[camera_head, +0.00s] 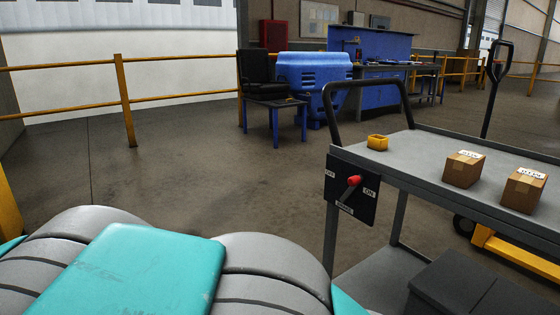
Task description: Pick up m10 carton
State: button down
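Two small brown cartons sit on the grey top of a cart (425,150) at the right. The left carton (462,172) and the right carton (522,194) stand apart, each with a white label on top. The labels are too small and turned to read surely, so I cannot tell which is the m10 carton. My gripper is not in view. Teal and grey parts of my own body fill the lower left.
A small yellow block-like holder (377,142) sits near the cart's left end. A panel with a red lever (350,187) is on the cart's end, below a black handle. Dark boxes (470,285) lie on the lower shelf. Yellow railings (125,100) line the back. Floor left of the cart is clear.

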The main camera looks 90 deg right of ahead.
aim_at(523, 190)
jog(key=z, duration=4.55)
